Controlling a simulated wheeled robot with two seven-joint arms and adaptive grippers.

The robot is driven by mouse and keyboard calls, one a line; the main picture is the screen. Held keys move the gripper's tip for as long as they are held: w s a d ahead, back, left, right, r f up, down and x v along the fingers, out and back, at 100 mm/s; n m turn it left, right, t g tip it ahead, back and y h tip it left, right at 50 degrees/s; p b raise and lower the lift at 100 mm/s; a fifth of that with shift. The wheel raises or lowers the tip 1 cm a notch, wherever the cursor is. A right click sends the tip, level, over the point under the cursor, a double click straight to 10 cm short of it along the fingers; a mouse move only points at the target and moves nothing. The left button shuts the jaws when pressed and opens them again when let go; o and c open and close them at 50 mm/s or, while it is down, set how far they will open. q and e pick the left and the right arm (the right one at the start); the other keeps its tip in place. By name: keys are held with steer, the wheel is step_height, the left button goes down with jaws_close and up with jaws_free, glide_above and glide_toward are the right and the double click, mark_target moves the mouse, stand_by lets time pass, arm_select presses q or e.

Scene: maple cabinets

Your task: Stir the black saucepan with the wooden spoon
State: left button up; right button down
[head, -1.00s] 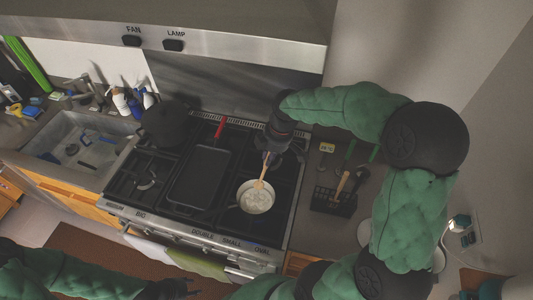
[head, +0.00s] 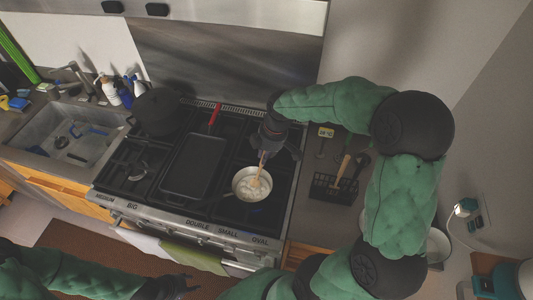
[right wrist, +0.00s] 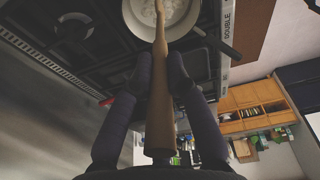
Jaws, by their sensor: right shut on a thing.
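The saucepan (head: 240,194) sits on the front right part of the stove, with pale contents inside. In the right wrist view its pale inside (right wrist: 137,28) and dark handle (right wrist: 216,42) show at the top. My right gripper (head: 266,158) is above the saucepan, shut on the wooden spoon (head: 258,175). The spoon (right wrist: 160,95) runs between the fingers in the right wrist view, its far end reaching into the saucepan's contents. My left gripper (head: 182,287) is low in front of the stove, away from the pan; its fingers are too small and dark to read.
A black griddle pan (head: 193,166) with a red handle lies left of the saucepan, and a large dark pot (head: 158,111) stands at the back left. A black utensil rack (head: 335,188) stands on the right counter. The sink (head: 75,140) is at the left.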

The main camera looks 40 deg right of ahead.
steer(key=shift+b+x, duration=1.9)
steer(key=shift+x, duration=0.9)
steer(key=shift+s+d, duration=0.1)
steer(key=shift+d, duration=0.05)
